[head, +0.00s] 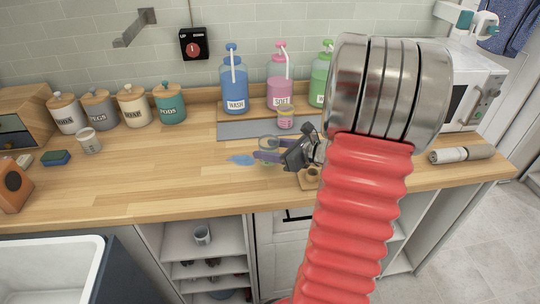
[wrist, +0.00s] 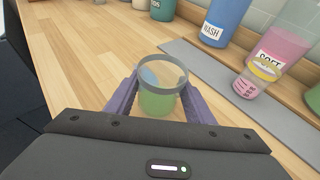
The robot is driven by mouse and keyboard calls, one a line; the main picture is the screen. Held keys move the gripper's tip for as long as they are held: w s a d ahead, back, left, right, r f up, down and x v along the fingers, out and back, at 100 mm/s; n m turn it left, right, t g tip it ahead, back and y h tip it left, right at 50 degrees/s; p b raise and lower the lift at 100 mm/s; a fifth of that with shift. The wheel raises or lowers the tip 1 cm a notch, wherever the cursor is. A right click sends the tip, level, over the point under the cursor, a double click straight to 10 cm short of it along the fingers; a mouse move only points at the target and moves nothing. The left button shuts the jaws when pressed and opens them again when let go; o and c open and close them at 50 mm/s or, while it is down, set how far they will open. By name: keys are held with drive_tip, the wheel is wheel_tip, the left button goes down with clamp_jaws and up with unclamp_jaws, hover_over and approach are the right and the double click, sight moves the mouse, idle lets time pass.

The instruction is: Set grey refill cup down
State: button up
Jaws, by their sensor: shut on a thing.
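The grey refill cup (wrist: 163,88) is see-through with a grey rim, and its lower part looks green. It also shows in the head view (head: 268,142), small and partly behind the fingers. My gripper (wrist: 161,106) is shut on the cup, with a purple finger on each side of it. In the head view my gripper (head: 268,154) is over the wooden counter (head: 150,165), left of my red arm. The cup looks upright. I cannot tell whether its base touches the counter.
A blue patch (head: 241,160) lies left of the cup. Behind is a grey mat (head: 240,129) with a pink cup (head: 286,120); blue WASH (head: 234,85), pink SOFT (head: 281,92) and green (head: 320,85) pump bottles stand there. The counter's left middle is clear.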

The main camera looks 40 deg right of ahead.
drive_tip(key=shift+f, duration=1.35)
drive_tip(key=o, duration=1.1)
drive_tip(key=shift+f, duration=0.1)
drive_tip(key=v, duration=1.2)
drive_tip(key=shift+s+r, duration=0.1)
drive_tip(key=shift+r, duration=0.15)
